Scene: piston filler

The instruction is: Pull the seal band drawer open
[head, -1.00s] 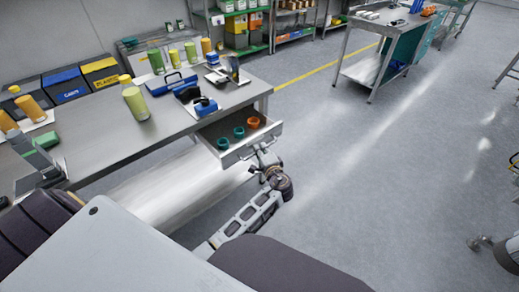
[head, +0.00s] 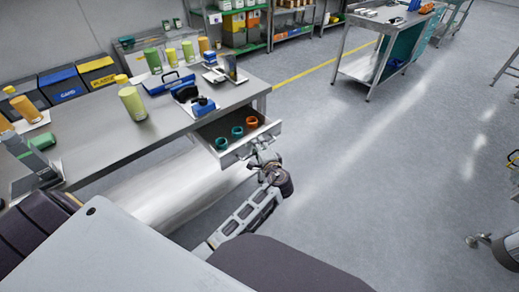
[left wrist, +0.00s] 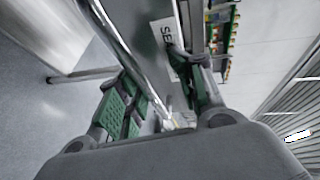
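The seal band drawer (head: 222,157) hangs out from under the workbench, open, with two teal bands (head: 221,143) and an orange band (head: 252,122) inside. My left gripper (head: 260,150) is at the drawer's front. In the left wrist view, the bar handle (left wrist: 126,49) runs between the green-padded fingers of my left gripper (left wrist: 158,98). The fingers stand apart, with room beside the bar, so it looks open around the handle. A white label (left wrist: 165,37) starting "SE" shows on the drawer front, partly covered by one finger. My right gripper is not in view.
The steel workbench (head: 125,140) carries yellow-green bottles (head: 132,103), a blue toolbox (head: 168,82) and a dark-and-blue device (head: 203,105). Labelled bins (head: 62,84) stand behind it. The floor (head: 370,190) right of the drawer is clear.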

